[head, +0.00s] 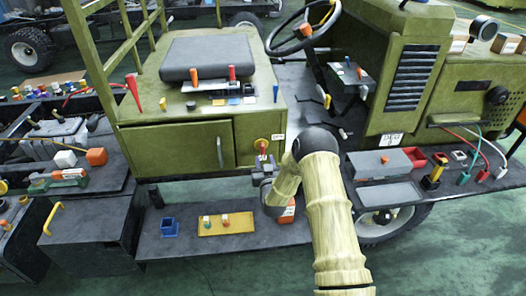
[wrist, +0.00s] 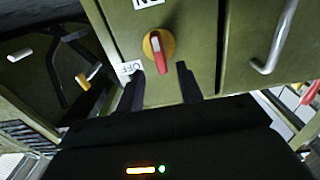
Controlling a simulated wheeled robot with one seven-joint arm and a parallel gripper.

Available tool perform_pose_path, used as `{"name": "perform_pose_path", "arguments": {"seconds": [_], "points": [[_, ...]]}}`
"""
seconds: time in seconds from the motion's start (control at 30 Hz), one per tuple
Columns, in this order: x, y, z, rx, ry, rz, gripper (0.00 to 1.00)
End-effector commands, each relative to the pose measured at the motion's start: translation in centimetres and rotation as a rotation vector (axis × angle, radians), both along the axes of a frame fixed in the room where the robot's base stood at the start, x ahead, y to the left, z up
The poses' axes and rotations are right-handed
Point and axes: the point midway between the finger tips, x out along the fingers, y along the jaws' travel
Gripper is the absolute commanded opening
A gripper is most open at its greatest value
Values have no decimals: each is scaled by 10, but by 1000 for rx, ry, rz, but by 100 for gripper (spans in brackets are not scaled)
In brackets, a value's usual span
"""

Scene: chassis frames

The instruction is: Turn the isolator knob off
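The isolator knob (wrist: 161,56) has a red grip with a white end on a round yellow plate. Its grip runs nearly upright in the wrist view, its red end low and slightly right. An OFF label (wrist: 130,68) is at its lower left and another label (wrist: 148,2), partly cut off, is above it. In the head view the knob (head: 262,146) is on the green cabinet front. My gripper (wrist: 160,68) is open and empty, its dark fingers either side of the knob's red end; contact cannot be told. In the head view my gripper (head: 263,165) is just below the knob.
A metal drawer handle (wrist: 272,45) stands out near the knob; it shows in the head view (head: 220,152) to the knob's left. A dark step (head: 180,248) below holds a yellow tray (head: 240,224) and a blue container (head: 169,227). A grey box (head: 380,162) is at right.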

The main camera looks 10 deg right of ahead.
Motion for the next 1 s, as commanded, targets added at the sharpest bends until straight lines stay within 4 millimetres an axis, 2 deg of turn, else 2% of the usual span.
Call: {"name": "perform_pose_path", "arguments": {"seconds": [0.2, 0.4, 0.77, 0.97, 1.0], "points": [[30, 0, 1, 1, -1, -1, 36], [49, 0, 0, 1, 0, -1, 36], [54, 0, -1, 0, 1, 0, 36], [54, 0, 0, 0, 0, 0, 1], [54, 0, 0, 0, 0, 0, 0]]}}
